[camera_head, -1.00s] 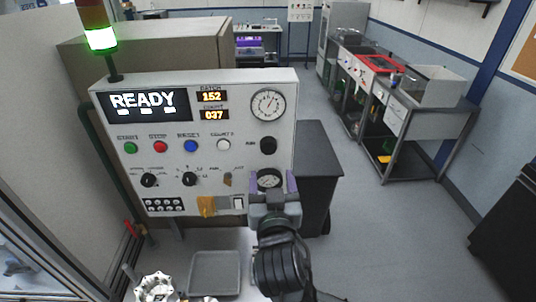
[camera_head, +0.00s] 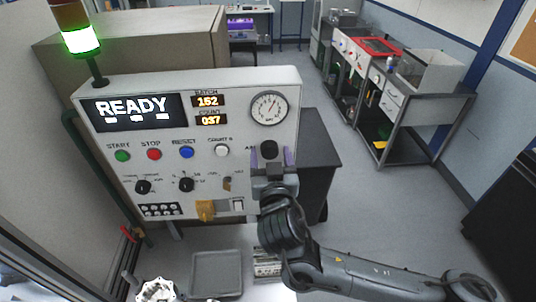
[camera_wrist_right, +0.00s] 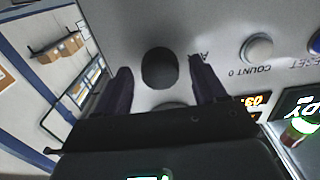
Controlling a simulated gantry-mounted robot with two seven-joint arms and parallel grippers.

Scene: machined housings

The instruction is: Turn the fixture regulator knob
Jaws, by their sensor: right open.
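The black round knob (camera_head: 269,149) is on the right side of the light grey control panel (camera_head: 240,140), below the dial gauge. In the right wrist view the knob (camera_wrist_right: 160,68) shows as a dark disc between the two fingers. My right gripper (camera_head: 270,158) is open, with one purple-grey finger on each side of the knob. The right wrist view also shows my gripper (camera_wrist_right: 162,80), with gaps between knob and fingers. I cannot tell how deep the fingers reach around it. My left gripper is not in view.
The panel has a READY display (camera_head: 133,110), a pressure gauge (camera_head: 269,108), green, red, blue and white buttons, and black selector knobs (camera_head: 186,184). A yellow tag (camera_head: 205,210) hangs at its lower edge. A grey tray (camera_head: 216,272) and a machined housing (camera_head: 157,291) lie below.

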